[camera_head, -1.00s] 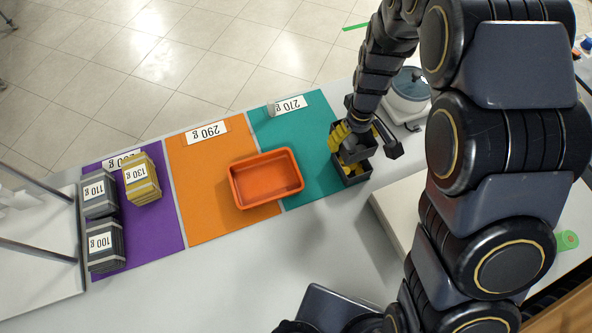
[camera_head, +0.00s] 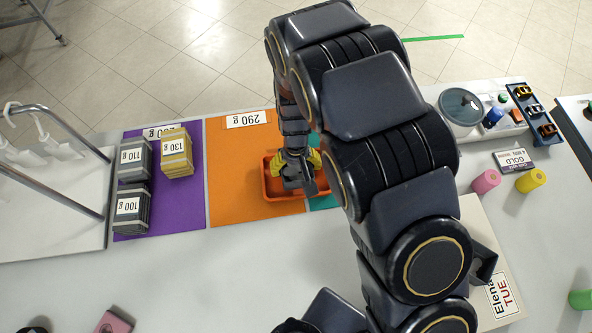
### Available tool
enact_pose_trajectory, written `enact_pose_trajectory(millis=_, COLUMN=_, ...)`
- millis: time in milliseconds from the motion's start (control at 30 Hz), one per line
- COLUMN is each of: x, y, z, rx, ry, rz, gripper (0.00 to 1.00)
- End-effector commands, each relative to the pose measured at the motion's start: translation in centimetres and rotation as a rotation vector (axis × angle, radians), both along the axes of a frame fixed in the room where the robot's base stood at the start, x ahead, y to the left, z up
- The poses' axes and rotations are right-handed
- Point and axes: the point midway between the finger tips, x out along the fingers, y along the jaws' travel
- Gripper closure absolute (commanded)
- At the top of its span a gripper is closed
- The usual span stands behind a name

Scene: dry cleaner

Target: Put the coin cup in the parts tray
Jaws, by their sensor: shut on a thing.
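My gripper (camera_head: 294,182), with yellow parts on either side, points down over the orange tray (camera_head: 270,193). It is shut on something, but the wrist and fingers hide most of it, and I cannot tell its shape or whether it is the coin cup. I cannot tell if the gripper or its load touches the tray's floor. The tray lies across the edge between the orange mat (camera_head: 235,185) and the teal mat (camera_head: 322,203). No coin cup stands out clearly elsewhere. My arm hides most of the teal mat.
Grey weight stacks (camera_head: 131,205) and a yellow-banded stack (camera_head: 176,153) stand on the purple mat (camera_head: 187,205) at left. A dark compartment rack (camera_head: 531,112), a scale with a round lid (camera_head: 460,108) and pink (camera_head: 486,181) and yellow rolls (camera_head: 531,181) are at right. The front counter is mostly clear.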

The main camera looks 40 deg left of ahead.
Motion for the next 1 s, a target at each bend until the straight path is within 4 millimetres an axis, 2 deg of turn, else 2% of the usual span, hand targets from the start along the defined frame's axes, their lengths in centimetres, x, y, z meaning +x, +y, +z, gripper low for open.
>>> enact_pose_trajectory(millis=200, x=-0.1, y=-0.1, z=-2.8, rx=-0.003, ry=0.004, rz=0.000, gripper=0.60)
enact_pose_trajectory(millis=567, x=0.0, y=0.0, z=-3.2, rx=-0.001, ry=0.001, rz=0.001, gripper=0.60)
enact_pose_trajectory(millis=600, x=0.0, y=0.0, z=-3.2, rx=0.000, ry=0.000, rz=0.001, gripper=0.14)
enact_pose_trajectory(millis=633, x=0.0, y=0.0, z=-3.2, rx=0.000, ry=0.000, rz=0.001, gripper=0.01)
enact_pose_trajectory(millis=1000, x=0.0, y=0.0, z=-2.8, rx=0.000, ry=0.000, rz=0.001, gripper=0.00)
